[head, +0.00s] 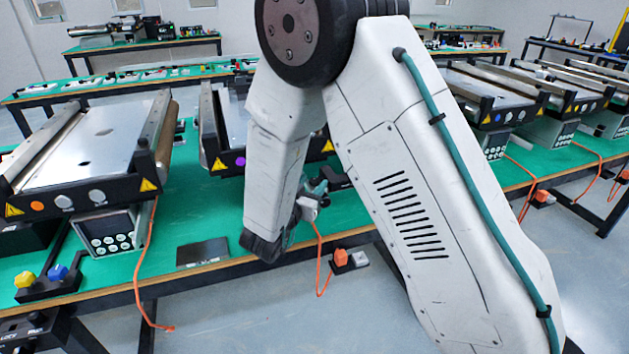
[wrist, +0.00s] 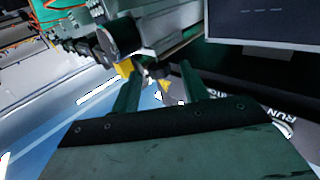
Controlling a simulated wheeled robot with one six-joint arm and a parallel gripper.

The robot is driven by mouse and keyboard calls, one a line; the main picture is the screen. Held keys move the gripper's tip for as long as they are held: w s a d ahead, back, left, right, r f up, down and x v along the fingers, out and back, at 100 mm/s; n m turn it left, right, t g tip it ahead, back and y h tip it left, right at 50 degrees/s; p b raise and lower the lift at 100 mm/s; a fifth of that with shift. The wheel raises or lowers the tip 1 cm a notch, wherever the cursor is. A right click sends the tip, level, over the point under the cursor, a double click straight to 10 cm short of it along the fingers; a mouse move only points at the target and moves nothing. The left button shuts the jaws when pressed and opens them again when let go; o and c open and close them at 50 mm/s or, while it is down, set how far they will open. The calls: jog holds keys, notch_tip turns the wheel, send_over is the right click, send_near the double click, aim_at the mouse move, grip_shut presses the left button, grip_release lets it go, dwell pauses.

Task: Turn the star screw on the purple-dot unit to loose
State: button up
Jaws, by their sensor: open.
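The purple-dot unit (head: 208,112) is a small conveyor on the green bench in the head view, partly hidden behind my arm. Its purple dot (head: 240,161) shows on the front rail. Its star screw cannot be made out in the head view. My gripper (head: 318,186) is partly hidden behind my arm, near this unit's front. In the wrist view my gripper's two green fingers (wrist: 160,80) stand apart, with nothing visibly held. A yellow piece (wrist: 124,68) is by the left finger, and a smaller yellow patch (wrist: 165,85) shows between the fingers; I cannot tell what either is.
The orange-dot conveyor (head: 90,150) stands at left, with a yellow star knob (head: 24,280) and a blue knob (head: 58,273) before it. A dark plate (head: 203,252) lies at the bench edge. Orange cables hang down. More conveyors (head: 480,95) stand at right.

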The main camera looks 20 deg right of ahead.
jog(key=shift+x, duration=1.2)
jog(key=c, duration=0.9)
jog(key=shift+c, duration=0.2)
